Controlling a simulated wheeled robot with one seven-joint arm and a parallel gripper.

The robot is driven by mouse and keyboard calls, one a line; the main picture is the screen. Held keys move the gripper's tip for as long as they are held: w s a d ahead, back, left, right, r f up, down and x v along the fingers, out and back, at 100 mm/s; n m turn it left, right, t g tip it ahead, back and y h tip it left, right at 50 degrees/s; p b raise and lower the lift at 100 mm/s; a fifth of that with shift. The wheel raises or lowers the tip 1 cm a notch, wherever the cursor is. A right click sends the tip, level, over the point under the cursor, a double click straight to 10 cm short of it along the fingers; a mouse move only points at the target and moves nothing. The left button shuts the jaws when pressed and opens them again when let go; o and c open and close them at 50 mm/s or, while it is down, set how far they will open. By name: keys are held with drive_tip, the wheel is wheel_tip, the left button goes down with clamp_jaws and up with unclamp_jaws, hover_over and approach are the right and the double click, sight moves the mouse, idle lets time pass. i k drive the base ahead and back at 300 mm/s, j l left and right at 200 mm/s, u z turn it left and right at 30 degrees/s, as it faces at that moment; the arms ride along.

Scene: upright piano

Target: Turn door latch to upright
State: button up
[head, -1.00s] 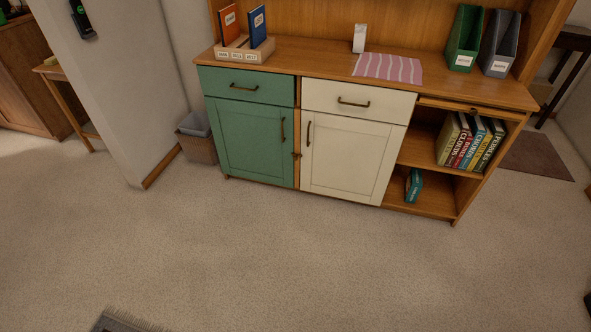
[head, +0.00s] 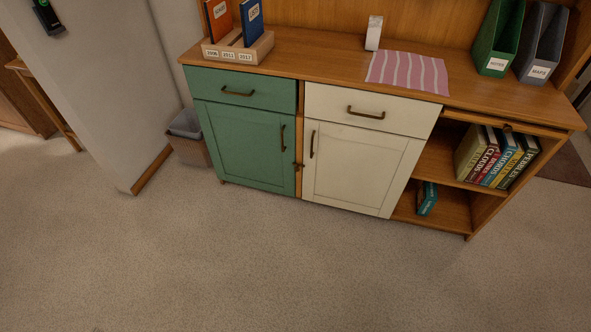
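The door latch (head: 299,166) is a small dark brass piece on the wooden strip between the two cabinet doors, near mid-height. It is too small to tell its exact angle, though it seems to lie sideways. The green door (head: 247,144) is left of it and the cream door (head: 358,167) is right of it. Both doors look shut, each with an upright bar handle beside the strip. My gripper is not in view.
The wooden sideboard (head: 488,212) has open shelves with books (head: 497,157) on the right. A waste bin (head: 187,137) stands at its left, by the wall corner (head: 110,90). The carpet (head: 300,270) in front is clear.

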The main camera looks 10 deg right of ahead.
sight(297, 169)
drive_tip(key=i+j+z, duration=0.1)
drive_tip(key=i+j, duration=0.5)
drive_tip(key=j, duration=0.15)
drive_tip(key=i+j+z, duration=0.15)
drive_tip(key=j, duration=0.25)
drive_tip(key=i+j, duration=0.4)
drive_tip(key=i+j+z, duration=0.15)
drive_tip(key=j, duration=0.25)
drive_tip(key=i+j, duration=0.35)
drive_tip(key=j+z, duration=0.05)
drive_tip(key=j, duration=0.05)
